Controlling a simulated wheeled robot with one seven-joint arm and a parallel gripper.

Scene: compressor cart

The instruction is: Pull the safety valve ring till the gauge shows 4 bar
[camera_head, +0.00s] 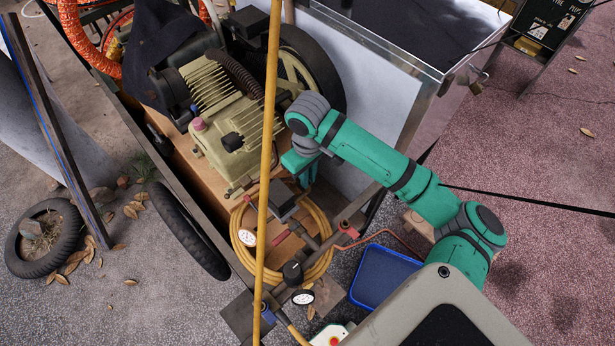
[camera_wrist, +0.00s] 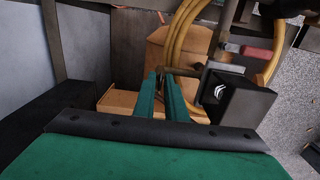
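My gripper (camera_wrist: 162,76) reaches down over the cart's wooden deck. In the wrist view its two teal fingers stand close together with a narrow gap between them. Something small and dull lies at the fingertips, and I cannot tell whether it is the safety valve ring. In the head view my gripper (camera_head: 304,180) is beside the black box on the piping (camera_head: 285,198) and partly hidden by my wrist. One white-faced gauge (camera_head: 248,237) sits left of the piping and another gauge (camera_head: 302,297) is lower down. Their readings are too small to make out.
The black box (camera_wrist: 236,100) stands close right of my fingers. A red-handled valve (camera_wrist: 256,53) and yellow hose coils (camera_wrist: 185,30) lie beyond. The compressor (camera_head: 225,125) and its flywheel (camera_head: 295,75) are near my wrist. A yellow pole (camera_head: 267,140) crosses the head view. A blue tray (camera_head: 383,276) is at lower right.

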